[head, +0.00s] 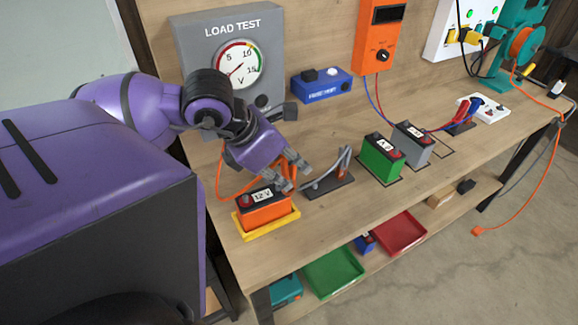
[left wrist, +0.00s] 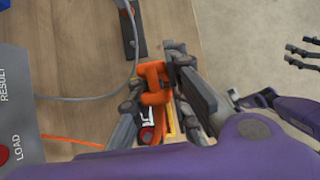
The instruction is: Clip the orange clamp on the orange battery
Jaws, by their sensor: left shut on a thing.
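The orange battery (head: 262,211), labelled 12 V, stands in a yellow tray (head: 268,229) at the near left of the bench. My left gripper (head: 293,180) is just above its back right part. In the left wrist view the fingers are shut on the orange clamp (left wrist: 154,82). I cannot tell whether the clamp touches the battery. Grey fingers, apparently my right gripper (left wrist: 301,57), show at the right edge of the left wrist view; their opening is unclear.
A grey load tester (head: 230,60) stands behind my left gripper, with an orange cable beside it. A dark block with grey cable clamps (head: 330,183) is close to the right. Green (head: 382,158) and grey (head: 411,143) batteries stand farther right. Bare bench lies in front of them.

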